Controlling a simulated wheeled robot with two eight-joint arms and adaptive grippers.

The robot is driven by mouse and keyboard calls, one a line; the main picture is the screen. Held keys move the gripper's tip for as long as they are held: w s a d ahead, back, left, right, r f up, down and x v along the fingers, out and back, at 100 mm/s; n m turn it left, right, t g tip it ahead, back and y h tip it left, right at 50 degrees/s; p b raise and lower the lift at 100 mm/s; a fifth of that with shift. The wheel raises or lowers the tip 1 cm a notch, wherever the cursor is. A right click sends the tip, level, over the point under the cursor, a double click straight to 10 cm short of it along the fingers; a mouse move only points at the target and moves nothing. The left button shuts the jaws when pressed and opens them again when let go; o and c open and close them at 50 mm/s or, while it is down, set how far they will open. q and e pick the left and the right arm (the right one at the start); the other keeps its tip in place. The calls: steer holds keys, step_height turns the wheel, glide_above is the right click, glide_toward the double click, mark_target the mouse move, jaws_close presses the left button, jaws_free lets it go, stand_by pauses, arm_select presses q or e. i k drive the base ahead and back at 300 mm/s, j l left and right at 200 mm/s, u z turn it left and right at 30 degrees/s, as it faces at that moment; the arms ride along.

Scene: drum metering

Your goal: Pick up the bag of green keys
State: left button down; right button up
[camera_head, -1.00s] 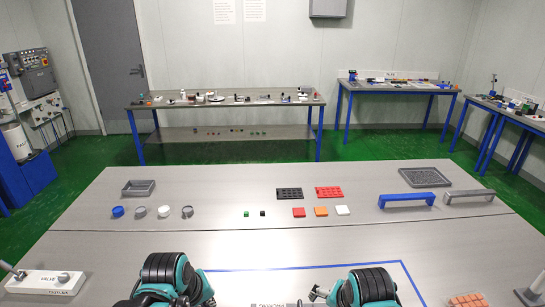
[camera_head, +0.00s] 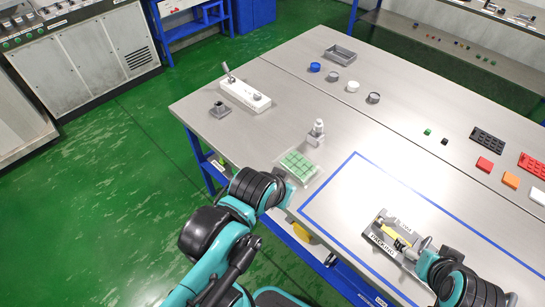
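The bag of green keys (camera_head: 299,167) lies flat on the grey table near its left front edge. It looks like a clear bag with a grid of green square keys. My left arm comes in from the lower left, and its dark wrist is just in front of the bag. The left gripper's fingers are hidden behind the wrist, so its opening and any contact with the bag cannot be told. My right gripper (camera_head: 416,250) is at the lower right, beside a small labelled tray with a yellow item. Its fingers are too small to read.
A small white-grey bottle-like part (camera_head: 316,133) stands just behind the bag. A white valve block (camera_head: 246,95) and a dark square fitting (camera_head: 219,110) are farther left. The labelled tray (camera_head: 376,240) sits inside the blue taped outline (camera_head: 330,180). Small caps lie farther back.

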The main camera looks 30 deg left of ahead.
mark_target(301, 169)
steer(key=u, duration=0.75)
steer(key=i+j+z, duration=0.15)
steer(key=z, duration=0.25)
steer(key=i+j+z, duration=0.15)
steer(key=j+z, duration=0.6)
steer(key=i, duration=0.05)
